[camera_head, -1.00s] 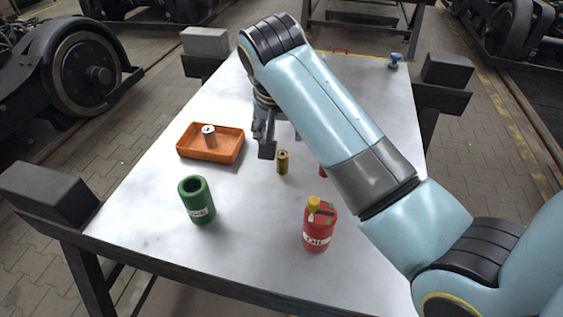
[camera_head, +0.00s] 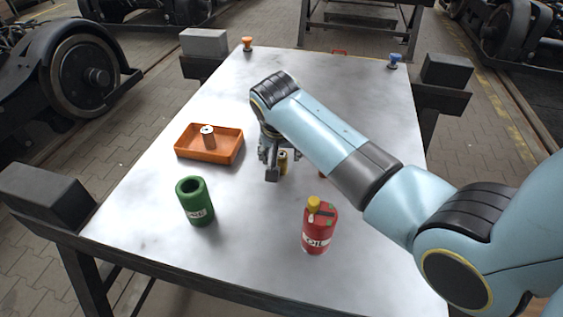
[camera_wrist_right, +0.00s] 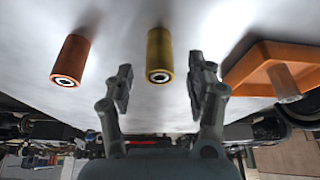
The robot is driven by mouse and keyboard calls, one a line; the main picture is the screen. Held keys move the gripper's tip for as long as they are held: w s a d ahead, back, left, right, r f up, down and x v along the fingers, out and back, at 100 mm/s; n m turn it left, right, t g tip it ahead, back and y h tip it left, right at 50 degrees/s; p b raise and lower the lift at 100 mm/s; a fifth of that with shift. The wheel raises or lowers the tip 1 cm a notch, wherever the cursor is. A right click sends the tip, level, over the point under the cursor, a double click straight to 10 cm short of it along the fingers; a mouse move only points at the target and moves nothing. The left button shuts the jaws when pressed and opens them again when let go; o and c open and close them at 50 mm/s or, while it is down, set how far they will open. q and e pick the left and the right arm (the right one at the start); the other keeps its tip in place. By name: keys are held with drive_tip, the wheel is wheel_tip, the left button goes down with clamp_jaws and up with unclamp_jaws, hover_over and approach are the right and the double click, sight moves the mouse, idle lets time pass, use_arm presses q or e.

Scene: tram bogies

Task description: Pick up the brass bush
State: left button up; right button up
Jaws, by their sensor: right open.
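The brass bush (camera_head: 283,162) stands upright on the table, partly hidden by my right gripper (camera_head: 272,172) in the head view. In the right wrist view the brass bush (camera_wrist_right: 160,55) is a yellow hollow cylinder, ahead of and between the two fingers of my right gripper (camera_wrist_right: 160,85). The fingers are apart and empty, and do not appear to touch it. My left gripper is not in view.
A copper-coloured bush (camera_wrist_right: 71,60) stands beside the brass one. An orange tray (camera_head: 208,157) holds a silver bush (camera_head: 208,138). A green cylinder (camera_head: 195,202) and a red oil can (camera_head: 318,228) stand nearer.

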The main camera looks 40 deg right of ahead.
clamp_jaws()
drive_tip(key=shift+r, duration=0.15)
